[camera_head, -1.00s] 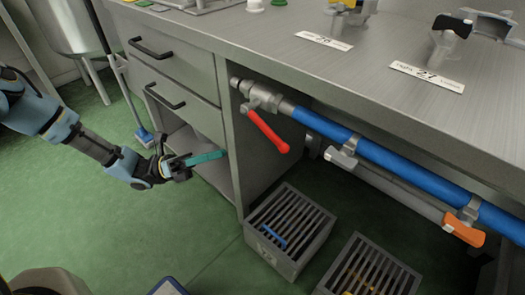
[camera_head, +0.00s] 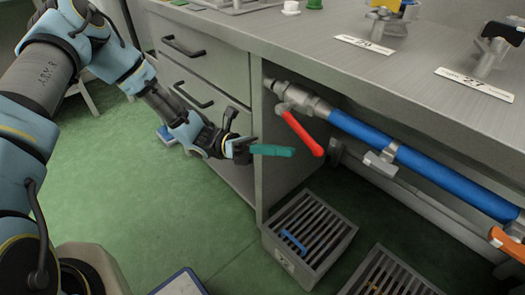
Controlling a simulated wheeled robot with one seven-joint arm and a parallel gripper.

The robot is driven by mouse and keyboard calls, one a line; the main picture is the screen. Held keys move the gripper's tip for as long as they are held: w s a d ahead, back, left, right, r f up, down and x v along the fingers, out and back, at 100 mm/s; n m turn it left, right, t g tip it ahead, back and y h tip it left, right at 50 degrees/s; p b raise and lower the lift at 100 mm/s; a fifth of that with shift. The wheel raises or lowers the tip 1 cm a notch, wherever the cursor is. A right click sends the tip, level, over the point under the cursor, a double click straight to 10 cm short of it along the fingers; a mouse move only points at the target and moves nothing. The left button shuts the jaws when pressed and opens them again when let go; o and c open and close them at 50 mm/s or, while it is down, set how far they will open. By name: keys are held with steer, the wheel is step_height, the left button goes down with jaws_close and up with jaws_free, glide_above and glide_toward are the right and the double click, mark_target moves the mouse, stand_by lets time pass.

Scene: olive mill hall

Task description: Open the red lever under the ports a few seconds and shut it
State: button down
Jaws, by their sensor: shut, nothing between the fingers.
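The red lever (camera_head: 303,134) hangs from a metal valve (camera_head: 292,95) on the blue pipe (camera_head: 400,158) under the bench top. It slants down to the right, at an angle to the pipe. My gripper (camera_head: 288,151) has teal fingers that are shut and empty. Numbered port labels, one reading 27 (camera_head: 474,84), lie on the bench top above.
An orange lever (camera_head: 507,244) sits on a lower grey pipe at the right. Two slatted grey crates stand on the floor, one below the red lever (camera_head: 308,233) and one farther right (camera_head: 390,279). The drawer cabinet (camera_head: 205,62) stands behind my arm.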

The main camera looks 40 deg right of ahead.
mark_target(306, 143)
steer(key=shift+s+d+r, duration=0.25)
steer(key=shift+d+r, duration=0.05)
steer(key=shift+r, duration=0.2)
steer(key=shift+s+d+r, duration=0.2)
steer(key=shift+d+r, duration=0.1)
steer(key=shift+r, duration=0.2)
steer(key=shift+s+r+n+g+h+p, duration=0.4)
steer(key=shift+s+r+g+h+p, duration=0.25)
steer(key=shift+p, duration=0.45)
steer(key=shift+y, duration=0.25)
